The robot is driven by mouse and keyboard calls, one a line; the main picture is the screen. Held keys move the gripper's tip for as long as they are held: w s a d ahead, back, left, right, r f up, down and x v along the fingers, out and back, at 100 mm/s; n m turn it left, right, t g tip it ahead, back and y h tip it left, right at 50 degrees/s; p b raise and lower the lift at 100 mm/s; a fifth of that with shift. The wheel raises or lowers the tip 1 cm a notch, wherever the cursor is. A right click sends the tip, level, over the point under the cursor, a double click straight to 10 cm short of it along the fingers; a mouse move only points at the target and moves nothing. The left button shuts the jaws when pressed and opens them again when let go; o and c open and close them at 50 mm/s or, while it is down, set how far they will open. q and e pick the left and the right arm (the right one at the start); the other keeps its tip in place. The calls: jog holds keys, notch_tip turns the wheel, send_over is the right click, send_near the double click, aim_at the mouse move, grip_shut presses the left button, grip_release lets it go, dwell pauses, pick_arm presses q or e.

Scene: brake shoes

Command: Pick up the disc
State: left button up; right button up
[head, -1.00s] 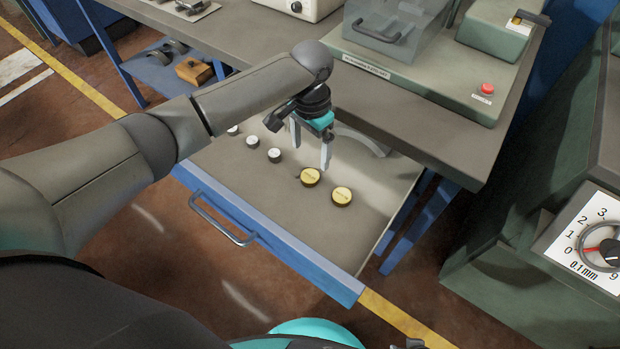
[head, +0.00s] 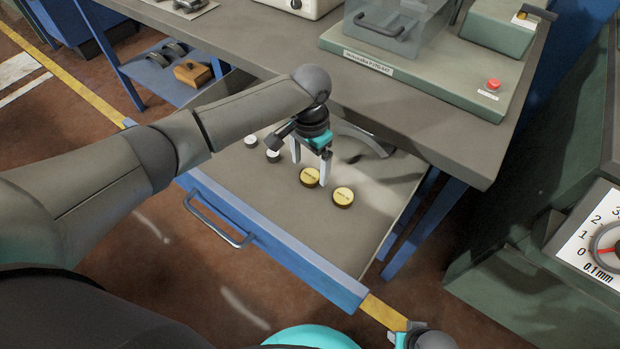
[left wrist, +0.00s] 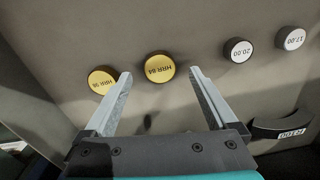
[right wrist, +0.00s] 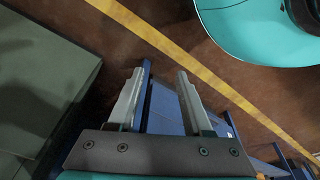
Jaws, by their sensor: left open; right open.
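Two yellow-topped discs lie flat in the open drawer. One, labelled HRR 64 in the left wrist view (left wrist: 160,67), lies just ahead of and between my left fingertips. In the head view this disc (head: 309,178) is beside the left fingers. The other yellow disc (head: 343,196) is to its right; it shows near the left finger in the left wrist view (left wrist: 102,80). Smaller white-topped discs (head: 273,156) lie farther left. My left gripper (head: 311,173) is open and empty above the drawer. My right gripper (right wrist: 160,71) is open and empty, away from the drawer.
The drawer (head: 270,200) has a blue front and a handle (head: 217,222). A curved brake shoe (head: 362,138) lies toward its back, near the workbench edge (head: 440,135). A green machine base (head: 430,75) stands on the bench. A green cabinet (head: 540,270) is at right.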

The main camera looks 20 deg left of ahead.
aim_at(310, 178)
pick_arm(q)
jog(key=shift+f+b, duration=0.6)
jog(key=shift+f, duration=0.65)
pick_arm(e)
jog(key=shift+w+a+r, duration=0.2)
jog(key=shift+w+r, duration=0.2)
jog(key=shift+r, duration=0.35)
jog(key=shift+w+a+r, duration=0.2)
jog(key=shift+w+r, duration=0.15)
jog(key=shift+r, duration=0.35)
pick_arm(q)
grip_shut()
